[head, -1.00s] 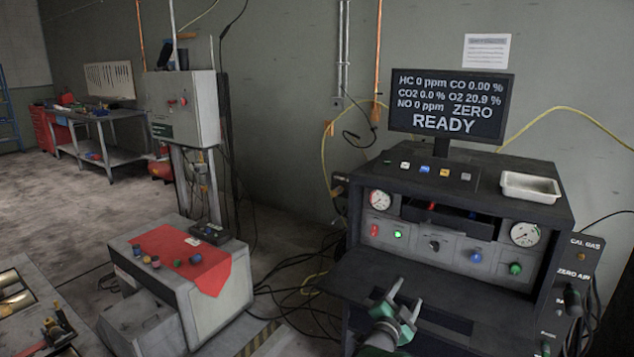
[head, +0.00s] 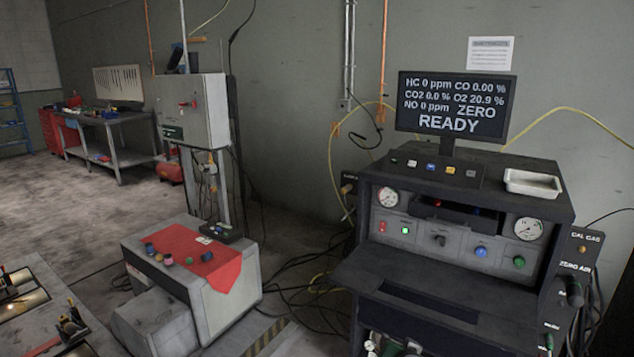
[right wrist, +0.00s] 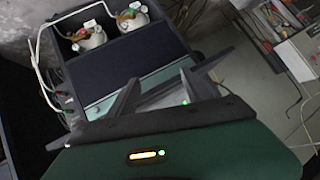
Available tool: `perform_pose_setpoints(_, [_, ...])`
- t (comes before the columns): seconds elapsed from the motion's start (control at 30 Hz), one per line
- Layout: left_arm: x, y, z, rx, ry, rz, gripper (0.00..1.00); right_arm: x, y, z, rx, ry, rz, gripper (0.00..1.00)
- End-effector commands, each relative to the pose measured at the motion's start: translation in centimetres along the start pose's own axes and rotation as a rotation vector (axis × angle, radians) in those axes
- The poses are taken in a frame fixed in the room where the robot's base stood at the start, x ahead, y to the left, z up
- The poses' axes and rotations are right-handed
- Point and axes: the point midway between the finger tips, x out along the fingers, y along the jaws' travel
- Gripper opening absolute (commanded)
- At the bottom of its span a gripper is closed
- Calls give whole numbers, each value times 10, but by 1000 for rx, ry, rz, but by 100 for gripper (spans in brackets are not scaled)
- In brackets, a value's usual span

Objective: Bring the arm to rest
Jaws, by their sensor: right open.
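My left gripper is not in view.
The console bears a monitor (head: 450,106) reading READY and a white tray (head: 533,183). A grey box with a red cloth (head: 222,272) stands left of it, with cables on the floor between. A tool bench (head: 25,300) is at lower left.

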Motion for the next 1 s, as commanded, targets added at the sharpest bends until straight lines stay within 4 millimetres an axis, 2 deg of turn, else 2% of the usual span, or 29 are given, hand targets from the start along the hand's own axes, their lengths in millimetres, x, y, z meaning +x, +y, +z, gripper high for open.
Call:
perform_pose_setpoints(0.2, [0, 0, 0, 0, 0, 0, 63, -89, 45, 90, -227, -358, 9, 58])
perform_pose_setpoints(0.3, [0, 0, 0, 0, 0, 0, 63, -131, 71, 127, -323, -500, 25, 58])
perform_pose_setpoints(0.53, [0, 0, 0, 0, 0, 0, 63, -213, 126, 188, -496, -750, 72, 58])
perform_pose_setpoints(0.57, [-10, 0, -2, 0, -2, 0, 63, -224, 127, 184, -509, -767, 76, 58])
perform_pose_setpoints(0.6, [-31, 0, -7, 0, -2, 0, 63, -234, 118, 165, -505, -762, 74, 58])
perform_pose_setpoints(0.8, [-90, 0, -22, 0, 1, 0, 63, -266, 98, 119, -502, -761, 74, 58])
perform_pose_setpoints(0.9, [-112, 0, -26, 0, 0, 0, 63, -278, 90, 102, -502, -760, 74, 58])
perform_pose_setpoints(1.0, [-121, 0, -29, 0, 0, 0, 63, -283, 87, 95, -501, -759, 74, 58])
